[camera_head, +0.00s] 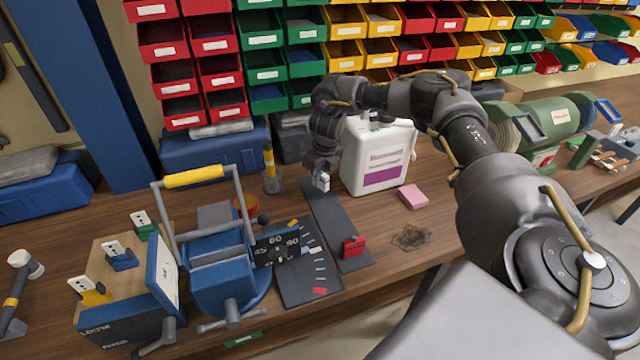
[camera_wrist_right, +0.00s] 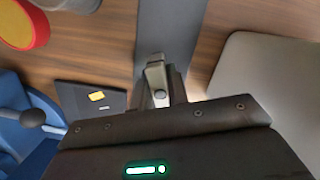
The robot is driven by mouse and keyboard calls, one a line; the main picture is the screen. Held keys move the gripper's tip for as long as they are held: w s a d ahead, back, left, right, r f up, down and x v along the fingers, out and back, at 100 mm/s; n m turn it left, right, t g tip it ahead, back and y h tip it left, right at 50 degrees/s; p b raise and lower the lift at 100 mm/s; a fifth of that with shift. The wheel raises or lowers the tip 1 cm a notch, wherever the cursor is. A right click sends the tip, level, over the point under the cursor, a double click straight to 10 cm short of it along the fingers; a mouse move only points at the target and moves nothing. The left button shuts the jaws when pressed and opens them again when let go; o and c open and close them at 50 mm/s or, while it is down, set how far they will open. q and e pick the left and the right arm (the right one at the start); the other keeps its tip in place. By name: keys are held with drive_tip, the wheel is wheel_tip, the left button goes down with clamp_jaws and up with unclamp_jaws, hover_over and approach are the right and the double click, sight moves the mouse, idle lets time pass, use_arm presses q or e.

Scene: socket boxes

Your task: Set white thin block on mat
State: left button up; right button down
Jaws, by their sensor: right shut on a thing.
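The mat is a long dark grey strip (camera_head: 334,217) on the bench in the head view; it also shows in the wrist view (camera_wrist_right: 172,30). My right gripper (camera_head: 322,172) is over the mat's far end, pointing down. It is shut on a small pale block, the white thin block (camera_head: 322,183), which shows as light grey between the fingers in the wrist view (camera_wrist_right: 156,77). I cannot tell whether the block touches the mat or hangs just above it. A red block (camera_head: 353,247) sits on the mat's near end. My left gripper is not in view.
A white jug (camera_head: 378,155) stands close right of the gripper. A pink block (camera_head: 413,196) lies farther right. A blue angled vise (camera_head: 222,280) with a dark scale plate is left of the mat. Coloured bins (camera_head: 270,95) rise behind.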

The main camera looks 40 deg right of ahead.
wheel_tip(320, 180, down, 3)
drive_tip(key=shift+w+f+p, duration=0.1)
drive_tip(key=shift+p, duration=0.5)
drive_tip(key=shift+f, duration=0.1)
drive_tip(key=shift+f, duration=0.15)
drive_tip(key=c, duration=1.4)
unclamp_jaws()
drive_tip(key=shift+o, duration=0.2)
